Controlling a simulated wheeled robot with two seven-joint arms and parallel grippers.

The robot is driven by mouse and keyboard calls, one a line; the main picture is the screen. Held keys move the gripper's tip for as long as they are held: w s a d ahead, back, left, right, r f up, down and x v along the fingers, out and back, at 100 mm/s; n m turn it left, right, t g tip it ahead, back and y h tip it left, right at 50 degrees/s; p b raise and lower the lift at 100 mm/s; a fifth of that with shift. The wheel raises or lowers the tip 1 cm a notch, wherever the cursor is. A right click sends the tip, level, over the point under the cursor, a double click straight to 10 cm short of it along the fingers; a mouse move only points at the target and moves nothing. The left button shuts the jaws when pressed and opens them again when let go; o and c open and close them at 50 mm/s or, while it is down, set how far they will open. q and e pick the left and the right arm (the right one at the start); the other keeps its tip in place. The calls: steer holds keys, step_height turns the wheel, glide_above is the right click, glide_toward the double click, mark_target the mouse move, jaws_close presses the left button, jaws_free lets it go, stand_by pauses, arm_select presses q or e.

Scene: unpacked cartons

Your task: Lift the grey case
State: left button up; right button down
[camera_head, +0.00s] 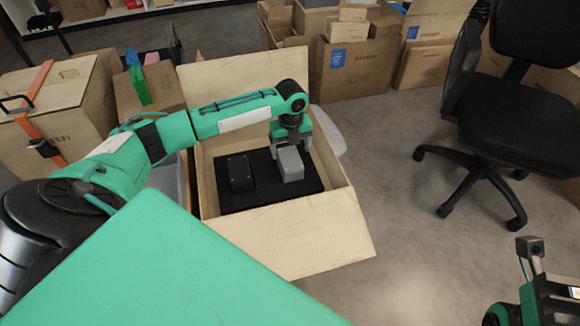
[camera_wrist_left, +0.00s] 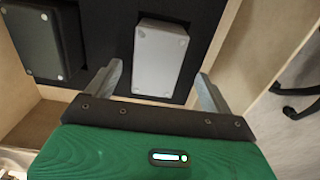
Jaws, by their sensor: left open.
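The grey case (camera_head: 290,164) lies on black foam inside an open carton. In the left wrist view the grey case (camera_wrist_left: 159,60) sits between and ahead of the two fingers, with a gap on each side. My left gripper (camera_head: 291,148) is above the grey case with its fingers apart, and it holds nothing. It also shows in the left wrist view (camera_wrist_left: 157,90). The black case (camera_head: 241,172) lies in the foam to the left of the grey one, and it shows in the left wrist view (camera_wrist_left: 38,45). My right gripper's jaws are not clear at the lower right edge.
The open carton (camera_head: 316,236) has raised walls and spread flaps around the foam (camera_head: 262,199). Cartons (camera_head: 355,70) stand behind it, and another carton (camera_head: 62,115) stands at the left. An office chair (camera_head: 520,110) is at the right. Bare floor (camera_head: 410,225) lies between carton and chair.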

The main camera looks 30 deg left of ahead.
mark_target(290, 158)
arm_select(q)
steer(key=shift+s+f+b, duration=0.15)
steer(key=shift+f+b, duration=0.6)
steer(key=shift+f, duration=0.5)
steer(key=shift+s+f+b, duration=0.15)
steer(key=shift+f+b, duration=0.6)
steer(key=shift+f, duration=0.5)
steer(key=shift+c, duration=0.3)
steer(key=c, duration=1.1)
